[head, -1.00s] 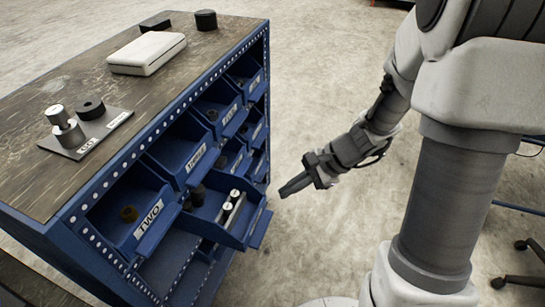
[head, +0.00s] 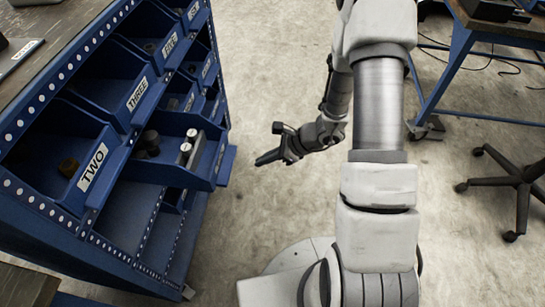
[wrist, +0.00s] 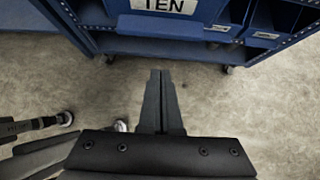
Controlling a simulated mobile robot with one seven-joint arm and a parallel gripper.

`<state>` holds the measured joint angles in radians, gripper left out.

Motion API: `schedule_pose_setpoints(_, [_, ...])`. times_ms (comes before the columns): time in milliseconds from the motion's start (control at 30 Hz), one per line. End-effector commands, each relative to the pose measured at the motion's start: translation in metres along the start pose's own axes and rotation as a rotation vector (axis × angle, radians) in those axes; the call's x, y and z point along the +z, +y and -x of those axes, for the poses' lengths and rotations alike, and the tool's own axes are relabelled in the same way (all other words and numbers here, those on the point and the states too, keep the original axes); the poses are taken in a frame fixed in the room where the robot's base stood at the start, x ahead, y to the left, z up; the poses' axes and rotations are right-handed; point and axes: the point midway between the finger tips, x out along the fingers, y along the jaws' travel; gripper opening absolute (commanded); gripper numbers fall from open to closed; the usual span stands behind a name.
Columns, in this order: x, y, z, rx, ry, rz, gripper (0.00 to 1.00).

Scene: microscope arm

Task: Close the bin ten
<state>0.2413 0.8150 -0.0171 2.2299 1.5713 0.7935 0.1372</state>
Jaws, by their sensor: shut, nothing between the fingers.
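The blue bin labelled TEN (wrist: 166,8) shows at the top edge of the wrist view, with only its lower front visible. In the head view a blue bin (head: 206,176) sticks out of the rack, pulled open, with dark and silver cylinders inside; its label faces away, but it appears to be the same bin. My gripper (head: 258,162) is to the right of this bin, apart from it, in free air. In the wrist view its dark fingers (wrist: 160,76) are together and empty, pointing toward the rack below the TEN label.
The blue rack (head: 60,210) holds other bins, including TWO (head: 93,167) and THREE (head: 138,94). Concrete floor is clear between rack and arm. A blue-legged table (head: 440,75) and a chair (head: 510,178) stand at the right.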

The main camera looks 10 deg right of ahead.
Motion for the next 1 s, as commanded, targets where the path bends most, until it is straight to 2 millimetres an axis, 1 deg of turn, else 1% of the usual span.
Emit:
schedule_pose_setpoints(33, [-0.003, 0.002, -0.015, 0.005, 0.0, 0.0, 0.0])
schedule_pose_setpoints(100, [-0.002, 0.002, -0.03, 0.005, 0.0, 0.002, 0.0])
schedule_pose_setpoints(167, [-0.002, 0.001, -0.041, 0.003, 0.0, 0.001, 0.0])
schedule_pose_setpoints(200, [0.006, 0.001, -0.043, 0.002, -0.001, 0.006, 0.0])
schedule_pose_setpoints(300, [0.017, 0.001, -0.053, 0.002, 0.0, 0.004, 0.0])
schedule_pose_setpoints(500, [0.027, 0.0, -0.062, 0.0, 0.0, 0.001, 0.0])
schedule_pose_setpoints(867, [0.029, 0.0, -0.062, 0.0, 0.0, 0.001, 0.0])
schedule_pose_setpoints(1000, [0.032, 0.001, -0.066, 0.001, 0.0, 0.002, 0.0])
